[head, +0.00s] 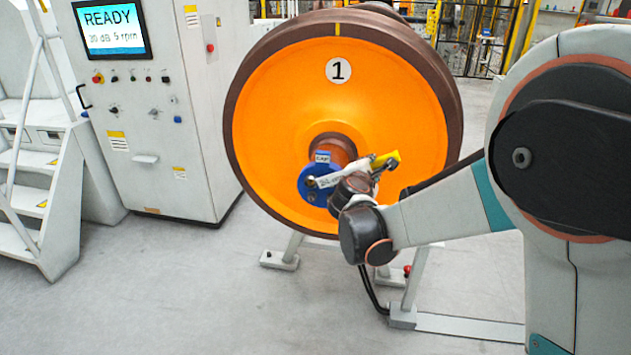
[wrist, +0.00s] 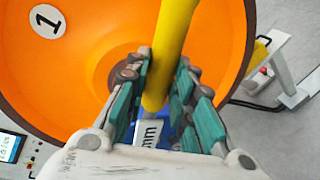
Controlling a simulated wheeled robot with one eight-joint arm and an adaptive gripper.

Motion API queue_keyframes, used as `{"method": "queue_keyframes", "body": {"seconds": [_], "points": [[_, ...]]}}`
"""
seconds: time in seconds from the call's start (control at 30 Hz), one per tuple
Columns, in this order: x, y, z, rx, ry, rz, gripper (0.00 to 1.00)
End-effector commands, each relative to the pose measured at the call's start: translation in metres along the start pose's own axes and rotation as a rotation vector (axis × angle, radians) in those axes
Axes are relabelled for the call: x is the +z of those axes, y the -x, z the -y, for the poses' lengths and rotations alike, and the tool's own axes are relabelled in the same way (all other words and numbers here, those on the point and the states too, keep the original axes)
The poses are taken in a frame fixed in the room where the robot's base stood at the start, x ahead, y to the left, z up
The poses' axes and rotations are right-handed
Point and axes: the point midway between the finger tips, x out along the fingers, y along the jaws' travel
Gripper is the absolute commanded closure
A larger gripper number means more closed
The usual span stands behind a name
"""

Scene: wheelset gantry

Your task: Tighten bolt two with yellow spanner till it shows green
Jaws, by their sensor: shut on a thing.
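The spanner has a yellow handle (head: 386,160) and a pale shaft (head: 345,174); its handle also shows in the wrist view (wrist: 174,45), with part of an "mm" marking below it. My gripper (wrist: 160,85) is shut on the spanner, its teal-padded fingers on both sides. In the head view the shaft's left end lies in front of the blue cap (head: 314,193) at the wheel's hub; whether it seats on a bolt I cannot tell. Small round shapes show on the cap, but bolt two cannot be told apart. No green mark shows there.
The orange wheel (head: 270,110) bears a "1" and stands on a grey stand (head: 409,300). A control cabinet (head: 160,110) with a READY screen (head: 112,30) stands left, beside white steps (head: 35,185). The floor in front is clear.

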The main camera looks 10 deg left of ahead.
Motion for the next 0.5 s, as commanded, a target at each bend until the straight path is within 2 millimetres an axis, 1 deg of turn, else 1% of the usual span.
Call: {"method": "queue_keyframes", "body": {"seconds": [0.2, 0.5], "points": [[0.000, 0.000, 0.000, 0.000, -0.002, -0.001, 1.00], [-0.001, -0.003, 0.010, 0.000, -0.052, -0.014, 1.00]]}}
